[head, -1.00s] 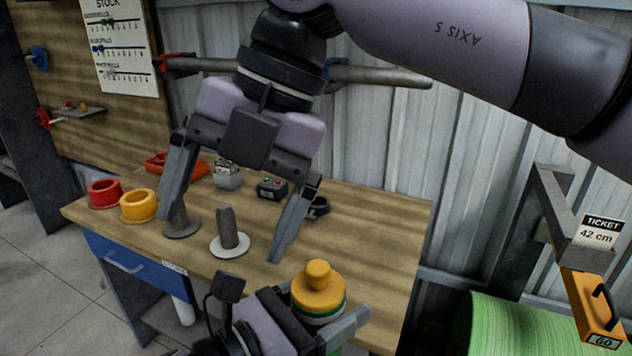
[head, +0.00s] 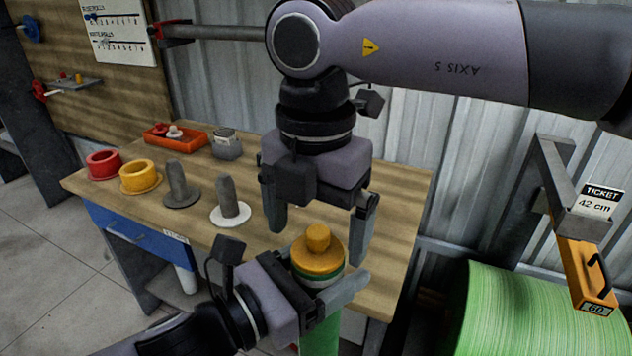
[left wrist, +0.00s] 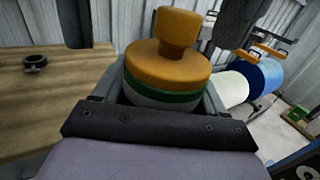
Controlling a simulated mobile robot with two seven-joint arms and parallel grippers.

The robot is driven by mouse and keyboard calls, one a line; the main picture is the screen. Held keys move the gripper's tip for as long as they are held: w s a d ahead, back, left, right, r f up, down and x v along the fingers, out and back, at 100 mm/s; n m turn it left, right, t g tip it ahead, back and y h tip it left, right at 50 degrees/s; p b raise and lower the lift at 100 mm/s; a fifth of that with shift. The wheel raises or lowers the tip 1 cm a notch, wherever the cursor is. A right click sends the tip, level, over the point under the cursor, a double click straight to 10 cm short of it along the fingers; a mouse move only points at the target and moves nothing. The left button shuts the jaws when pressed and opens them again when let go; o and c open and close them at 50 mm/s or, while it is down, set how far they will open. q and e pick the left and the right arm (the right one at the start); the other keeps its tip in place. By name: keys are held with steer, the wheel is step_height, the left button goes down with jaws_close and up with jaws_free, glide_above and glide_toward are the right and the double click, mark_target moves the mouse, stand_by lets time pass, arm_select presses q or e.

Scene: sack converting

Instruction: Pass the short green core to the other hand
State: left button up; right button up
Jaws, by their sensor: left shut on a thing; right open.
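The left wrist view shows the plug (left wrist: 168,65) and the green band (left wrist: 165,97) between the fingers. My right gripper (head: 317,243) points down, open and empty, with its fingers on either side of the plug in the head view. Whether they touch it I cannot tell.
A red ring (head: 104,165), a yellow ring (head: 140,178), a grey peg (head: 178,183) and a peg on a white base (head: 229,205) stand on the table (head: 400,190). An orange tray (head: 165,140) is behind. A large green roll (head: 530,315) stands at the right.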

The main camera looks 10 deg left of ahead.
steer(key=shift+f, duration=1.4)
steer(key=shift+c, duration=0.3)
